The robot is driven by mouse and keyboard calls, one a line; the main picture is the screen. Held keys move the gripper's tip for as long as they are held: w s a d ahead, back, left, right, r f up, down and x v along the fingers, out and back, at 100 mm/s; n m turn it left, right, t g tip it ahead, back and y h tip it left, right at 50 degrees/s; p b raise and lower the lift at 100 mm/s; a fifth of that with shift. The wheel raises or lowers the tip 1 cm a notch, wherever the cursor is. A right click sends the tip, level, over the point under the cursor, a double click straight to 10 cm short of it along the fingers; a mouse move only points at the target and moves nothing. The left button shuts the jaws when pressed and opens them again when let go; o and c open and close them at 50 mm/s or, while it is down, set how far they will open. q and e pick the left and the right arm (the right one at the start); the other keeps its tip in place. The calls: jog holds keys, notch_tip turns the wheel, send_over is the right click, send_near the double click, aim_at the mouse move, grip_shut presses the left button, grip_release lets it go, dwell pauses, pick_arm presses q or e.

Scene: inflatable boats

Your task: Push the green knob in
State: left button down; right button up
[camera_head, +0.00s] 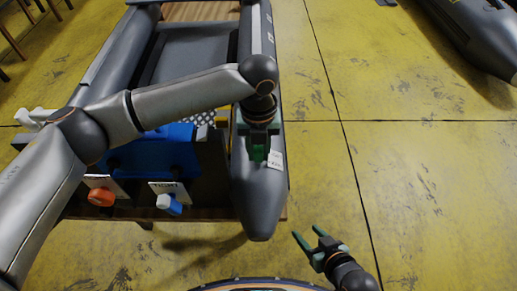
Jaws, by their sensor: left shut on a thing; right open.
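My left gripper (258,158) points down onto the grey tube of an inflatable boat (262,205), near its pointed end. It is shut on a small green piece between its fingers, which appears to be the green knob (258,152). The fingers are also green and cover most of it, so how far in the knob sits cannot be told. My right gripper (308,234) is open and empty, low over the floor to the right of the boat's tip.
A blue box (155,150) stands at the boat's end, with an orange knob (101,196) and a blue-and-white knob (168,203) below it. A white label (275,160) is beside my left gripper. Another boat (470,35) lies at top right. The yellow floor (420,180) between is clear.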

dwell(0.8)
pick_arm(q)
jog(key=shift+w+r+p, duration=0.25)
jog(key=shift+w+p, duration=0.2)
jog(key=shift+p, duration=0.1)
jog(key=shift+w+f+p, duration=0.2)
jog(key=shift+w+p, duration=0.25)
jog(key=shift+w, duration=0.4)
jog(key=c, duration=0.8)
grip_release()
jog(key=shift+c, duration=0.2)
jog(key=shift+o, duration=0.8)
pick_arm(e)
jog(key=shift+w+d+r, duration=0.3)
jog(key=shift+d+r, duration=0.05)
jog(key=shift+d, duration=0.15)
